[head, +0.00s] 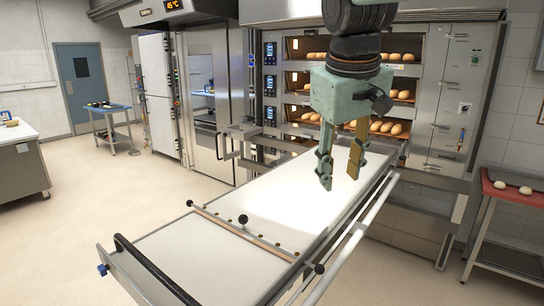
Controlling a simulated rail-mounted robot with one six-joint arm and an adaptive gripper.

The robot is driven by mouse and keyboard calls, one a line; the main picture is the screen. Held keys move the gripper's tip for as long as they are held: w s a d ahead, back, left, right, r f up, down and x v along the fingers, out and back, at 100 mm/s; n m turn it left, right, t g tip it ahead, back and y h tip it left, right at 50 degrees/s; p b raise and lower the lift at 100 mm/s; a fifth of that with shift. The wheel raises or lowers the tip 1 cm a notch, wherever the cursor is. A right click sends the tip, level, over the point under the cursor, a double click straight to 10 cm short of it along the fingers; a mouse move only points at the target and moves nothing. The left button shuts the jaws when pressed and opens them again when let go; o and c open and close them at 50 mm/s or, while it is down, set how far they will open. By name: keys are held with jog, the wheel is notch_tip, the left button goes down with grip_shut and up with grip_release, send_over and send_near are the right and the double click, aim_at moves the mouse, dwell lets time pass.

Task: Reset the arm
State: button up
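My gripper (341,167) hangs down from the top of the head view, pale green with one green and one yellowish finger. Its fingers are apart, with nothing between them. It is over the long white loader belt (270,205), which runs from the lower left up to the deck oven (437,95). I cannot tell exactly how high above the belt the fingertips are. The oven's decks behind the gripper hold several bread loaves (387,127), partly hidden by my arm.
The loader has a side rail (350,243), a crossbar with knobs (240,233) and a black handle (150,265). A blue table (106,108) stands far left.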

jog(key=s+d+f+m, duration=0.1)
jog(key=s+d+f, duration=0.1)
jog(key=s, duration=0.8)
jog(key=s+d+f+m+b, duration=0.1)
jog(key=s+f, duration=0.3)
jog(key=s, duration=0.7)
jog(key=s+d+f+m, duration=0.2)
jog(key=s+d+f, duration=0.1)
jog(key=s, duration=0.8)
jog(key=shift+d+m+y+b, duration=0.3)
jog(key=shift+d+m+b, duration=0.1)
